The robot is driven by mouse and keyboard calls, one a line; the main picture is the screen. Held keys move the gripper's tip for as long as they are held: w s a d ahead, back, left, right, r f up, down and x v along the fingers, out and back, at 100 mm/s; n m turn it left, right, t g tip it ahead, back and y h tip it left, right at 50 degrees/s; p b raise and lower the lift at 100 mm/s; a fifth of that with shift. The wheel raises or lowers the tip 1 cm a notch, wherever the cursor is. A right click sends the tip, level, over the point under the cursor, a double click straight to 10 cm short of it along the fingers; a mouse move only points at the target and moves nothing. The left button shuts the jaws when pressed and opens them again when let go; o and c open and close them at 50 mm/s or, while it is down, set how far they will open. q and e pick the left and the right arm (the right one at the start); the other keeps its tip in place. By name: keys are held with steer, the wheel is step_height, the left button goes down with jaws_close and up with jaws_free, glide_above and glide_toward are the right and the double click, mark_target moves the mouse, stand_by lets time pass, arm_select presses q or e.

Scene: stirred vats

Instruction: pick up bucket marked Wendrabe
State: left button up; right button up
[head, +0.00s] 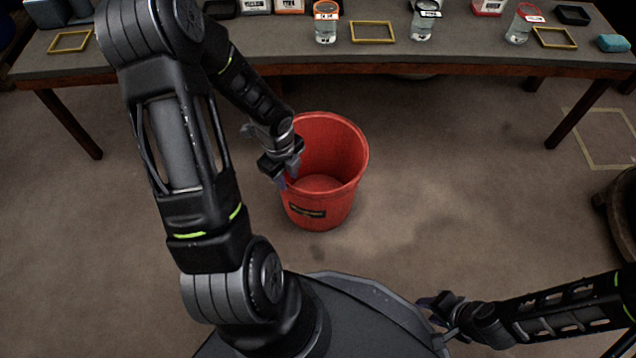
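A red bucket (327,206) stands upright on the floor in front of the table. It looks empty inside. A dark label with yellowish marks is on its near side, and its lettering is too small to read. My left gripper (287,176) is at the left side of the bucket's rim, pointing down, with its fingers overlapping the rim in the picture. I cannot tell whether the fingers are closed on it. My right gripper (436,314) is low at the right, apart from the bucket, with its fingers spread and nothing between them.
A long table (455,62) spans the back, with clear jars, including an orange-rimmed jar (326,22), and yellow frames (373,32). A dark round object (622,212) is at the right edge. The floor right of the bucket is clear.

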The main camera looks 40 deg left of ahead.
mark_target(290, 190)
arm_select(q)
steer(key=shift+f, duration=0.1)
step_height(290, 190, down, 4)
steer(key=b, duration=0.3)
steer(key=shift+w+f+b, duration=0.15)
steer(key=shift+f+b, duration=0.1)
steer(key=shift+b, duration=0.1)
steer(key=shift+f, duration=0.2)
steer(key=shift+f, duration=0.25)
stand_by(0.4)
steer(key=shift+c, duration=0.3)
jaws_close()
steer(key=shift+w, duration=0.1)
stand_by(1.1)
